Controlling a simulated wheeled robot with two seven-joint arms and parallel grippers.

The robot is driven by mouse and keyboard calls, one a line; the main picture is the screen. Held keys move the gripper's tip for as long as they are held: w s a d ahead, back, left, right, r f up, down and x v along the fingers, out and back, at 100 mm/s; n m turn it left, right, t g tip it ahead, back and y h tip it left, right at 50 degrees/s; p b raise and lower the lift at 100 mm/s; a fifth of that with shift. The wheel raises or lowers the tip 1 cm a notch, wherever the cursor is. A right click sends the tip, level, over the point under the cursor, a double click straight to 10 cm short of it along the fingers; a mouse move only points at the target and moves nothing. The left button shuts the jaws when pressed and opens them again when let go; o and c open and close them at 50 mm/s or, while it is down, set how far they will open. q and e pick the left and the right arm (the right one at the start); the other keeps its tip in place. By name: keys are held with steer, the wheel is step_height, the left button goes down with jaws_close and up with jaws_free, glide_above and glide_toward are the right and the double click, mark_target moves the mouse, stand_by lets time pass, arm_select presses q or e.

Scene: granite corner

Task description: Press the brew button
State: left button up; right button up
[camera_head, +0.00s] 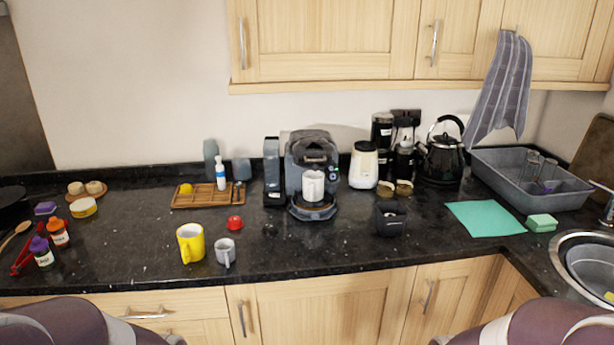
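A dark grey coffee machine (304,153) stands on the black granite counter, near the middle and against the back wall. A white mug (313,187) is at its front, under the spout area and above the round drip base (313,210). The brew button is too small to tell apart on the machine's front; small light marks show on its right side. My two arms show only as dark rounded parts at the bottom left and bottom right corners. Neither gripper is in view.
A yellow mug (190,243) and a grey mug (225,252) stand in front left of the machine. A black holder (390,218) is at front right, a cream canister (363,165) right. Wall cupboards (330,40) hang above. Counter directly before the machine is clear.

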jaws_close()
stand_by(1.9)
